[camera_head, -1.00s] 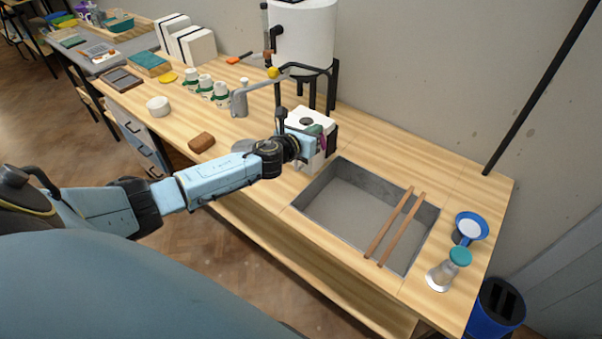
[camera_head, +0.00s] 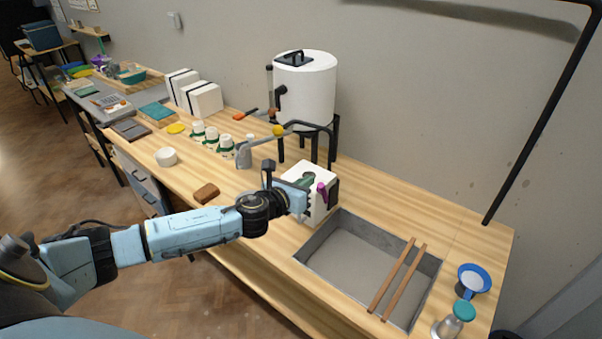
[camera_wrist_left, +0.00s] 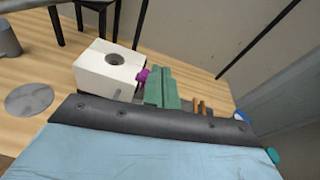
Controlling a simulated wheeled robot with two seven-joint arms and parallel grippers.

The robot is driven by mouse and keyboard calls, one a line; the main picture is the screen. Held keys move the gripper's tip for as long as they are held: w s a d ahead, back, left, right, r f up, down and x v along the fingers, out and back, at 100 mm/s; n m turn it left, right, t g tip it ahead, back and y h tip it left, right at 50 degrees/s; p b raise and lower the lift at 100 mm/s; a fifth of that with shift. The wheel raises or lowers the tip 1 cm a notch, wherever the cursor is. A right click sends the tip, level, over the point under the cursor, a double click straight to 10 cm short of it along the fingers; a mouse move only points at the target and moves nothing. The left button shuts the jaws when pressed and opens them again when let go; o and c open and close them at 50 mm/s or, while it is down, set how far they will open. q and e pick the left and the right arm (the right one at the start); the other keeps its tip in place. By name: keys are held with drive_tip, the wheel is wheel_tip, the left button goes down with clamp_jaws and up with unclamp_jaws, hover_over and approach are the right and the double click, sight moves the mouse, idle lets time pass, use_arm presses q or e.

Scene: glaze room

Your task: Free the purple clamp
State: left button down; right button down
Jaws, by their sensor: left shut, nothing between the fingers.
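The purple clamp (camera_head: 322,193) is at the side of a white block (camera_head: 322,174) with a round hole in its top. In the left wrist view a purple part of the clamp (camera_wrist_left: 142,76) shows at the block's right edge. The white block (camera_wrist_left: 105,70) stands upright on the bench there. My left gripper (camera_head: 308,180), with green fingers, is shut and empty beside the block. In the left wrist view its fingertips (camera_wrist_left: 159,72) are just right of the purple part; I cannot tell whether they touch. The rest of the clamp is hidden.
A sink (camera_head: 318,251) with two wooden sticks (camera_head: 402,277) across it lies right of the block. A white tank (camera_head: 305,88) on a black stand is behind. A brown block (camera_head: 206,193) and several cups are to the left.

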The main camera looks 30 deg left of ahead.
use_arm(q)
drive_tip(key=r, duration=0.1)
drive_tip(key=s+r, duration=0.1)
drive_tip(key=r, duration=0.1)
drive_tip(key=shift+s, duration=0.2)
drive_tip(key=shift+f, duration=0.1)
